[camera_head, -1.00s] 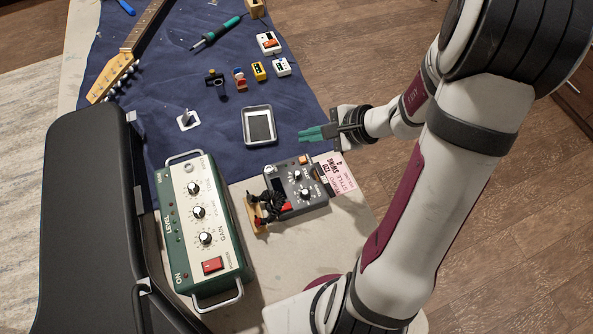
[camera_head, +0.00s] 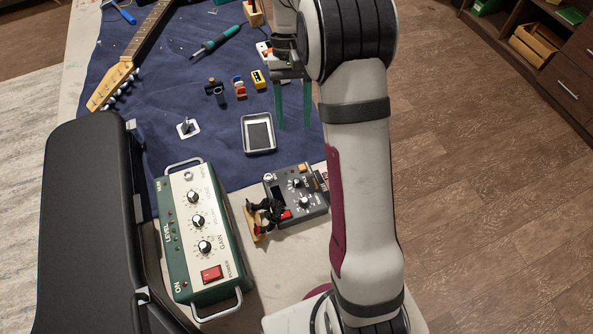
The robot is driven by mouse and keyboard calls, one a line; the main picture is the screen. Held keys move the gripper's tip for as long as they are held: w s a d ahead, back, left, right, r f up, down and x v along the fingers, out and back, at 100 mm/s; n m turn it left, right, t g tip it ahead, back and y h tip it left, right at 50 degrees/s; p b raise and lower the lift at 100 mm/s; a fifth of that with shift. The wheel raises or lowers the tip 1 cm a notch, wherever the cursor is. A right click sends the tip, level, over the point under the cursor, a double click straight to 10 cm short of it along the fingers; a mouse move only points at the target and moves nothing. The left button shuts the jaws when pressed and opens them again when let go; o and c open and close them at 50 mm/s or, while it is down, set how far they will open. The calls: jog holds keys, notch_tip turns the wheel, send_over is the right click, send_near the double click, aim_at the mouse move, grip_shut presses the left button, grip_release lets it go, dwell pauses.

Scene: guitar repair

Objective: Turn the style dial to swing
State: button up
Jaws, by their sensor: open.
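The dark grey box (camera_head: 315,207) with small white-marked knobs (camera_head: 296,184) lies on the bench in the lower middle. I cannot tell which knob is the style dial, or read its setting.
A metal tray (camera_head: 246,148) lies just left of my gripper. A black coiled cable (camera_head: 268,211) on a wooden piece (camera_head: 251,222) touches the box's left side. The green amplifier (camera_head: 212,285) stands left of it. A black case (camera_head: 85,215) is further left.

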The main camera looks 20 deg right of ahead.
aim_at(297, 180)
jog(key=x, duration=1.4)
jog(key=shift+s+f, duration=0.2)
jog(key=shift+f, duration=0.05)
jog(key=shift+c, duration=0.4)
grip_shut()
